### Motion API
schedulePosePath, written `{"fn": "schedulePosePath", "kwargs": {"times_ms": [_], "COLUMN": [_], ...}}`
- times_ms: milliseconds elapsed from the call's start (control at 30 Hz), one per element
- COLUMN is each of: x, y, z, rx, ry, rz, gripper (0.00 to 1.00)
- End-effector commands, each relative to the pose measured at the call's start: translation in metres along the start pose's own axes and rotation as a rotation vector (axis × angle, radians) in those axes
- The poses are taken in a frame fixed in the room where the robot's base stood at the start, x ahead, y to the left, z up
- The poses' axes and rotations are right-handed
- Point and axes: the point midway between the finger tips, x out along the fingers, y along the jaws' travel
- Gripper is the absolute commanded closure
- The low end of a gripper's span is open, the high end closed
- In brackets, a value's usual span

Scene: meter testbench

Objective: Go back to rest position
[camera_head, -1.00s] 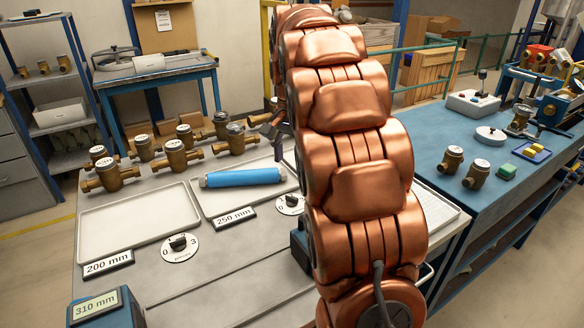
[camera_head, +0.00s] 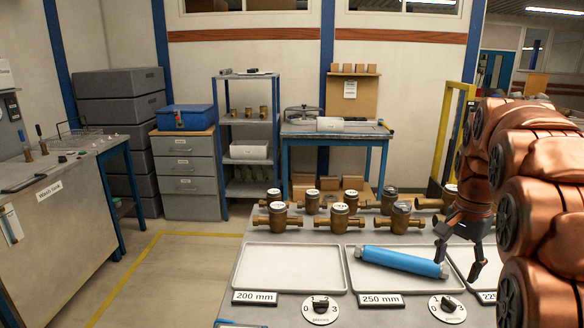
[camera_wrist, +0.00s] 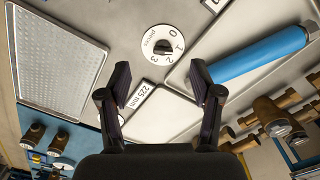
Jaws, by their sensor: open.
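My gripper (camera_head: 457,262) hangs in the air at the right of the head view, fingers pointing down, open and empty. It is just right of a blue cylinder (camera_head: 402,260) with grey ends, which lies in the tray (camera_head: 362,284) marked 250 mm. In the wrist view, my open gripper (camera_wrist: 160,78) has its fingers spread above the bench, near the 225 mm label (camera_wrist: 138,100) and a selector dial (camera_wrist: 163,45). The blue cylinder (camera_wrist: 262,55) lies to its right there, apart from the fingers. My copper arm covers the right side of the head view.
An empty 200 mm tray (camera_head: 290,270) is at the left of the bench. Several brass meters (camera_head: 340,217) stand behind the trays. A wash tank (camera_head: 60,220) stands far left, with open floor (camera_head: 175,270) between. Shelves (camera_head: 248,130) and a blue table (camera_head: 335,135) stand behind.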

Motion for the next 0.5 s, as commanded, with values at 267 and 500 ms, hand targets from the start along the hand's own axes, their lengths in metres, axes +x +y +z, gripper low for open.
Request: {"fn": "schedulePosePath", "kwargs": {"times_ms": [267, 500], "x": [0.002, 0.013], "y": [0.018, 0.046], "z": [0.087, 0.158], "rx": [-0.244, -0.462], "ry": [-0.03, -0.056], "rz": [0.023, 0.039], "gripper": [0.35, 0.35]}}
